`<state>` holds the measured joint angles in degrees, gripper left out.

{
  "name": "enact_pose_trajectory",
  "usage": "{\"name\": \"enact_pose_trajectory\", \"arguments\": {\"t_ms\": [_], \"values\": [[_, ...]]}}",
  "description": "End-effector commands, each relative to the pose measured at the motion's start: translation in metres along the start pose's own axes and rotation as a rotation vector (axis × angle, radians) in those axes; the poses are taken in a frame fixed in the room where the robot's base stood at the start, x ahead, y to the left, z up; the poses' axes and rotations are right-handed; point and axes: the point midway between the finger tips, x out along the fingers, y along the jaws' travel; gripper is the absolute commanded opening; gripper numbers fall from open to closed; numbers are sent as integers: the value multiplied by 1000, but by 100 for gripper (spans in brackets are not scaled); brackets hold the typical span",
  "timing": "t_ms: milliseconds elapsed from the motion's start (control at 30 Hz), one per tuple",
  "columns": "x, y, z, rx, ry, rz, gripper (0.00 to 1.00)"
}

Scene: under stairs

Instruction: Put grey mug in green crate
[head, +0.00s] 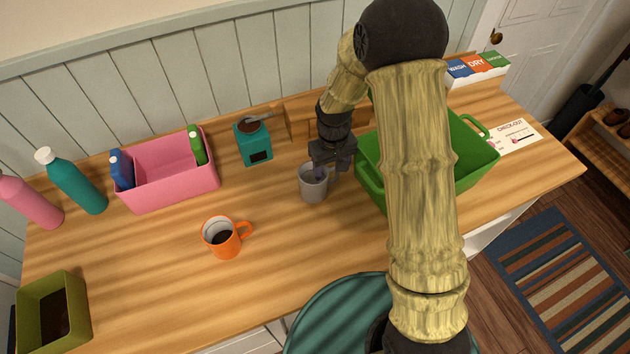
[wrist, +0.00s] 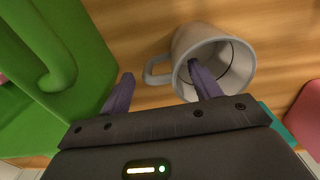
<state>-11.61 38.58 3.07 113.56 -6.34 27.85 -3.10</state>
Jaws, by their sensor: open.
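The grey mug (head: 311,190) stands upright on the wooden counter, just left of the green crate (head: 369,168). My gripper (head: 326,170) is directly above the mug's right side and partly hides it. In the wrist view my gripper (wrist: 162,88) is open with nothing held. Its right finger overlaps the mouth of the mug (wrist: 184,48); I cannot tell how deep it reaches. The mug's handle shows between the two fingers. The left finger is on the side of the green crate (wrist: 88,40). My arm hides the middle of the crate in the head view.
An orange mug (head: 222,246) with dark contents stands at front left. A teal box-shaped object (head: 253,148) and a pink bin (head: 170,190) with bottles are behind. A teal bottle (head: 78,185) and an olive-green box (head: 75,290) are at left. Counter between the mugs is clear.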

Motion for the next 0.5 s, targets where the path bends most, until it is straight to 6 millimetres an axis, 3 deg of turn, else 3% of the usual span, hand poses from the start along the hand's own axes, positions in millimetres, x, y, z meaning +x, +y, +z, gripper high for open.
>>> {"name": "enact_pose_trajectory", "arguments": {"t_ms": [233, 500], "values": [[30, 2, 0, -1, -3, 0, 63], [36, 2, -1, 0, -1, 0, 63]]}}
